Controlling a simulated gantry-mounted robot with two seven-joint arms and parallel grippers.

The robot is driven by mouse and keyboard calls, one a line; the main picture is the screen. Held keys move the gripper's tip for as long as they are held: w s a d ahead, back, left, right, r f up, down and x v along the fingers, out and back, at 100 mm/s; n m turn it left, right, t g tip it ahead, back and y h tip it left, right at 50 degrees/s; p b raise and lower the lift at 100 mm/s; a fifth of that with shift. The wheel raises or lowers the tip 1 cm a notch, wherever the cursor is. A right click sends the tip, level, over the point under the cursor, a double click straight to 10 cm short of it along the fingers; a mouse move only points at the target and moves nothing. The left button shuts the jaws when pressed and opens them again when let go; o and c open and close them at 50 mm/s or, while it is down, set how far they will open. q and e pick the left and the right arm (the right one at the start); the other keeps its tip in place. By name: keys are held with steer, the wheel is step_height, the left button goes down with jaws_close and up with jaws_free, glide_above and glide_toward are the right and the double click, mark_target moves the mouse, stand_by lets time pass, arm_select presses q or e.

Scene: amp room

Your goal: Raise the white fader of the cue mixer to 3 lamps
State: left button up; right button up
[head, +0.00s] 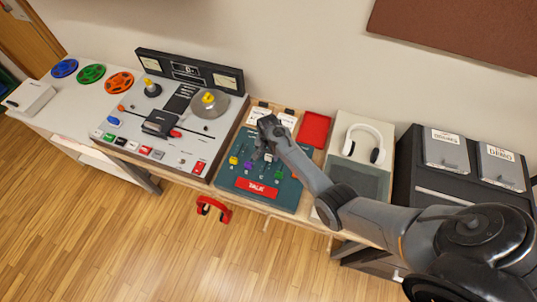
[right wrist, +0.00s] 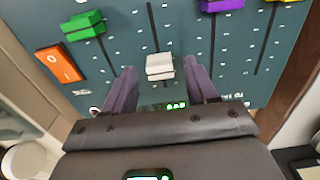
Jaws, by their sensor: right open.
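The cue mixer (head: 243,178) is a teal panel with a red TALK button (head: 257,188). Its white fader cap (right wrist: 160,66) shows in the right wrist view, in a slot that runs up the picture from it. My right gripper (head: 268,154) is open over the mixer. Its two fingers stand on either side of the white cap, with a visible gap on each side. Small green lit marks (right wrist: 176,105) show just above the gripper body; their number is hard to tell. My left gripper is out of view.
The green fader (right wrist: 83,25) and orange switch (right wrist: 58,65) lie left of the white cap in the wrist view; the purple fader (right wrist: 222,5) lies right. A tape console (head: 205,163) stands left, a red tray (head: 314,128) behind, headphones (head: 377,156) to the right.

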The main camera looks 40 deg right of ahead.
mark_target(268, 156)
step_height(268, 156, up, 10)
steer(key=p, duration=0.1)
stand_by(0.4)
steer(key=shift+f, duration=0.1)
steer(key=shift+s, duration=0.1)
steer(key=s+a+r+n+t, duration=0.1)
steer(key=s+a+r+n, duration=0.3)
steer(key=s, duration=0.5)
steer(key=s+a+r+n+t, duration=0.1)
steer(key=s+a+r+n, duration=0.1)
steer(key=s+a+n, duration=0.6)
steer(key=s+a+r+n+t, duration=0.2)
steer(key=s+a+r+n, duration=0.15)
steer(key=s, duration=0.65)
step_height(268, 156, up, 17)
steer(key=p, duration=1.7)
steer(key=shift+w+a+f+m+p, duration=0.2)
steer(key=shift+m+p, duration=0.15)
steer(key=shift+m, duration=0.1)
